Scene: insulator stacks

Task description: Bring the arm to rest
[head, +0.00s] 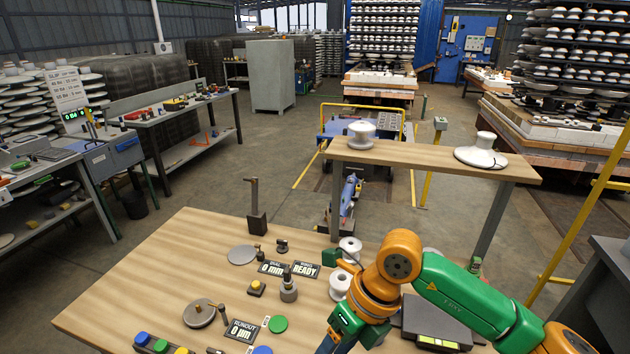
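My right arm (475,290), green with orange joints, comes in from the lower right and bends at an orange joint above the workbench (150,275). Its forearm runs down toward the bottom edge, where the picture cuts it off, so my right gripper is out of sight. My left arm and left gripper do not show. White spool-shaped insulators (350,247) are on the bench beside the orange joint, partly hidden by the arm. A white insulator (361,134) and a wider one (481,152) stand on the raised wooden shelf (425,158).
The bench's left part is clear. A dark grey device (435,315) lies beneath my arm.

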